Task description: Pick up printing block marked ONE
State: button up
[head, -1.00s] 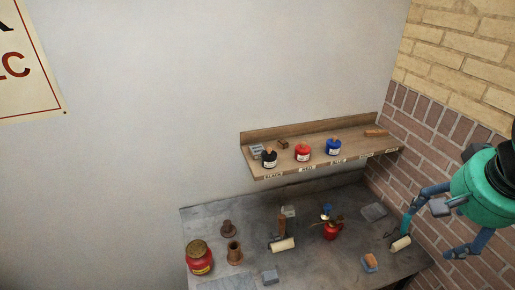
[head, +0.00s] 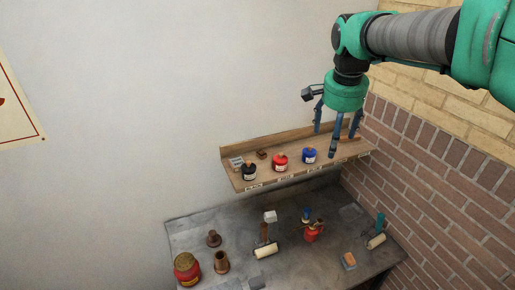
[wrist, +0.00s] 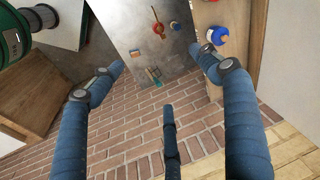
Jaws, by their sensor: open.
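No marking ONE is legible on any block in these frames, so I cannot tell which piece is the named one. A small grey block (head: 236,162) lies at the left end of the wooden shelf (head: 245,185), and a small brown block (head: 262,154) lies just right of it. A grey block (head: 257,283) sits at the front of the table. My gripper (head: 335,138) hangs fingers down, open and empty, by the right part of the shelf. In the wrist view its blue fingers (wrist: 160,78) are spread with nothing between them.
Black (head: 249,171), red (head: 280,162) and blue (head: 309,155) jars stand on the shelf. The table (head: 195,225) below holds a red can (head: 187,268), rollers (head: 265,251), a red oiler (head: 312,233) and a brush (head: 348,261). A brick wall (head: 430,180) closes the right side.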

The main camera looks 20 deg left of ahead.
jog(key=w+a+f+m+g+p, duration=0.15)
jog(key=w+a, duration=0.25)
jog(key=a, duration=0.6)
jog(key=w+a+f+m+t+p, duration=0.1)
jog(key=w+a+f+p, duration=0.15)
jog(key=a, duration=0.65)
jog(key=a+f+p, duration=0.2)
jog(key=a+f, duration=0.1)
jog(key=a, duration=0.6)
jog(key=a+f+m+g+h+p, duration=0.1)
jog(key=a+f, duration=0.3)
jog(key=a, duration=0.4)
jog(key=shift+w+a+p, duration=0.35)
jog(key=shift+p, duration=0.5)
jog(key=shift+f+m, duration=0.1)
jog(key=shift+m, duration=0.15)
jog(key=p, duration=0.1)
send_over(237, 161)
jog(key=shift+s+a+f, duration=0.1)
jog(key=shift+s+f, duration=0.1)
jog(key=shift+f, duration=1.95)
jog(key=shift+s+a+f, duration=0.1)
jog(key=shift+s+f, duration=0.1)
jog(key=shift+f, duration=1.9)
jog(key=shift+f, duration=0.1)
